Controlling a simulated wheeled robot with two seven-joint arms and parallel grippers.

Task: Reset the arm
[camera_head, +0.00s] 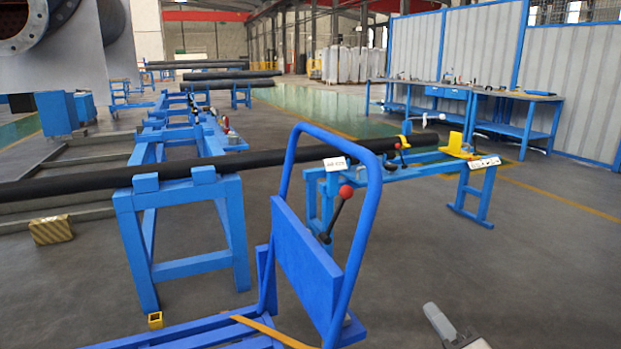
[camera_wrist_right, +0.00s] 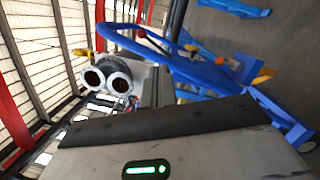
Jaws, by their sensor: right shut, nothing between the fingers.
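My right gripper (camera_head: 433,314) shows at the bottom right of the head view, low over the grey floor and right of the blue cart's handle (camera_head: 371,215). It is shut with nothing held and touches nothing that I can see. In the right wrist view the scene is turned sideways, with the gripper body across the bottom and a lit green light on it. My left gripper is not in the head view.
A blue stand (camera_head: 185,196) carries a long black pipe (camera_head: 270,157). A blue clamp bench (camera_head: 400,170) is behind the cart. A flanged shell (camera_head: 64,40) is at the upper left, a workbench (camera_head: 505,95) at the back right. Floor on the right is clear.

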